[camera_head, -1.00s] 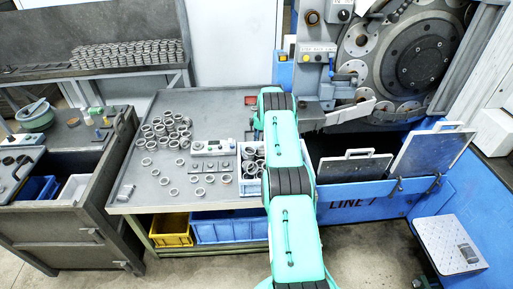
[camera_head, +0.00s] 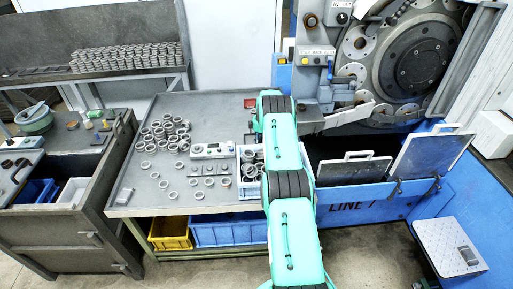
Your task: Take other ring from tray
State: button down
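Many grey metal rings lie loose on the grey table (camera_head: 150,194), with a pile of rings (camera_head: 172,132) at its middle left. A light tray (camera_head: 247,191) with several rings (camera_head: 250,170) in it stands at the table's right part, partly hidden by my teal and black arm. My arm reaches up from the bottom over the right edge of the tray. My gripper is hidden behind the arm, so I cannot see its fingers or what it may hold.
A small control box (camera_head: 211,151) sits left of the tray. The grinder's large disc (camera_head: 415,62) stands at the upper right, with a blue base (camera_head: 370,208) below. Rings are stacked on the back shelf (camera_head: 125,54). Yellow (camera_head: 170,233) and blue (camera_head: 225,232) bins sit under the table.

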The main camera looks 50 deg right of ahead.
jog(key=shift+r, duration=0.15)
notch_tip(320, 180, up, 18)
jog(key=p, duration=0.2)
dwell(0.4)
